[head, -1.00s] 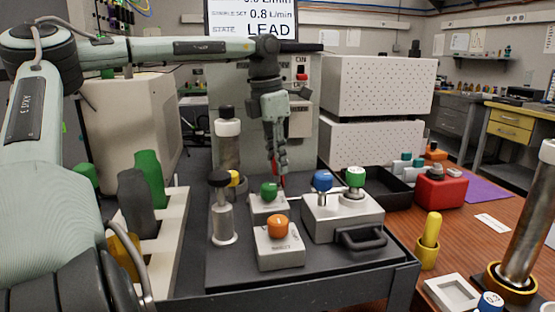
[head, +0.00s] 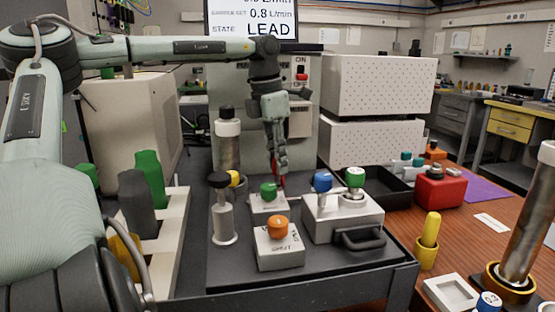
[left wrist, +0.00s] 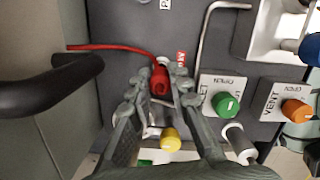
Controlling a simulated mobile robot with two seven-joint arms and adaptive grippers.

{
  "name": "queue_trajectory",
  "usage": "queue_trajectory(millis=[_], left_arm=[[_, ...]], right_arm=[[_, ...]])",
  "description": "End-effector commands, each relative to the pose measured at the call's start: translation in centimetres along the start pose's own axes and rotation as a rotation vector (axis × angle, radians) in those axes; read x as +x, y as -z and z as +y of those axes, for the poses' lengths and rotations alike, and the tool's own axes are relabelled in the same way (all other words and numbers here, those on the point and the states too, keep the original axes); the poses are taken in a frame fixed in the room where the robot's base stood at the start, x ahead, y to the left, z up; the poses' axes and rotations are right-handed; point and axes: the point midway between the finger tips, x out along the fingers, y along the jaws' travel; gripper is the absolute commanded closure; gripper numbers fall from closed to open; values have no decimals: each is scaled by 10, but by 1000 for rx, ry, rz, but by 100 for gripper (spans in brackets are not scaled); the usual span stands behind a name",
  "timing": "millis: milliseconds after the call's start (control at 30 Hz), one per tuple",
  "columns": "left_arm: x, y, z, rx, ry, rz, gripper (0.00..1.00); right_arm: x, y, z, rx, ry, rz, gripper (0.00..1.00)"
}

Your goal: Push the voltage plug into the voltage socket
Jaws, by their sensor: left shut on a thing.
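A red plug (left wrist: 160,80) with a red cable (left wrist: 108,47) shows in the left wrist view. My left gripper (left wrist: 158,92) is shut on it, with a finger on either side. In the head view my left gripper (head: 279,178) points down behind the green-knobbed valve block, in front of the grey cabinet. Only a sliver of red shows by its fingers there. A small red label (left wrist: 181,58) is just right of the plug in the wrist view. I cannot make out the voltage socket; it may be hidden by the plug or fingers. My right gripper is not in view.
A green-knobbed block (head: 268,201), an orange-knobbed block (head: 280,246) and a larger block with blue and green knobs (head: 343,216) stand close by. A black-capped cylinder (head: 223,215) is at the left. A dark handle (left wrist: 50,90) lies left of the gripper in the wrist view.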

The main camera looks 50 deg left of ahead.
Motion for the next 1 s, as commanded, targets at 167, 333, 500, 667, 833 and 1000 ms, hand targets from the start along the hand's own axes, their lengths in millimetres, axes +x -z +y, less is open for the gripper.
queue_trajectory(millis=[167, 333, 500, 667, 833, 1000], left_arm=[[2, 0, 0, 0, 0, 0, 100], [6, 1, 0, 0, 0, 0, 100], [10, 1, 0, 0, 0, 0, 100], [14, 2, 0, 0, 0, 0, 100], [18, 3, 0, 0, 0, 0, 100], [23, 4, 0, 0, 0, 1, 100]], right_arm=[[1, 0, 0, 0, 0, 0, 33], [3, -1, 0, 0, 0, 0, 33], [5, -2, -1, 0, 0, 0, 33], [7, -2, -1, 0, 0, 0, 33], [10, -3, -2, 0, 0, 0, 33], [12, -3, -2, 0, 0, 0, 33]])
